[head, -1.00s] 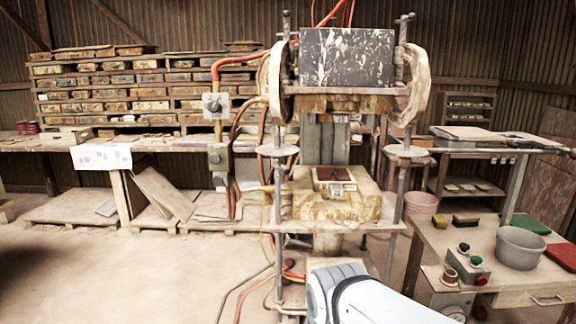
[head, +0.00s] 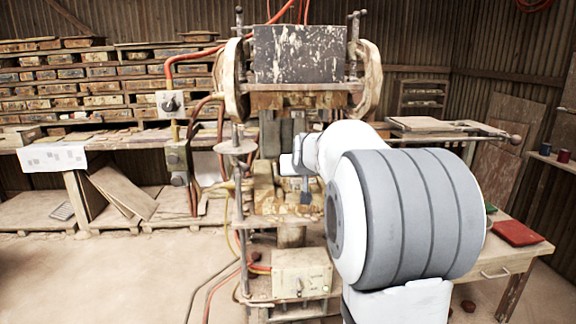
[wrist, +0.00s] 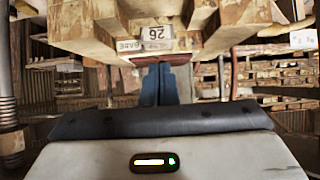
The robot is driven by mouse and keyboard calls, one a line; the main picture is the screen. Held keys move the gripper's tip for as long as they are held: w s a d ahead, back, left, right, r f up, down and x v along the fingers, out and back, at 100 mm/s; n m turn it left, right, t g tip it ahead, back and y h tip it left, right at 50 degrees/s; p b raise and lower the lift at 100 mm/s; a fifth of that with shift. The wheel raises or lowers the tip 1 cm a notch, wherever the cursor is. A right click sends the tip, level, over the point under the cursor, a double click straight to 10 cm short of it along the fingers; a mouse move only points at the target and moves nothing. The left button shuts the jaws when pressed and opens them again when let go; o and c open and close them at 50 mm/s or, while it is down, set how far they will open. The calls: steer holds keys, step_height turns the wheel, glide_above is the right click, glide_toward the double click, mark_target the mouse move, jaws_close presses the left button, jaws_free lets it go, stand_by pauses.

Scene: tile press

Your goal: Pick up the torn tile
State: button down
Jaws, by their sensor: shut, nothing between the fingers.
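I cannot make out the torn tile for certain. The press bed (head: 268,203) stands in the middle of the head view, and my arm and gripper cover part of its top. My gripper (head: 306,196) points down in front of the press, over or near the bed; I cannot tell the gap. In the wrist view the fingers (wrist: 166,88) are blue-grey, shut and empty. A thin dark red strip (wrist: 158,60) shows just beyond them, below a wooden block with a "26" label (wrist: 153,33); I cannot tell what the strip is.
The press's dark upper block (head: 297,53) hangs above the bed between upright rods. A control box (head: 301,272) stands low in front. A side table with a red slab (head: 517,233) is at right. Dark red lumps lie low by the press (head: 254,257) and on the floor (head: 468,305).

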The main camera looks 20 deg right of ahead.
steer(key=w+d+p, duration=0.1)
steer(key=w, duration=0.2)
steer(key=w+d+p, duration=0.1)
steer(key=w, duration=0.3)
steer(key=w+d+p, duration=0.1)
steer(key=w+p, duration=0.1)
steer(key=w, duration=0.1)
steer(key=shift+w, duration=0.3)
steer(key=shift+w+f, duration=0.25)
steer(key=shift+f, duration=0.6)
steer(key=shift+s+b, duration=0.15)
steer(key=shift+b, duration=0.25)
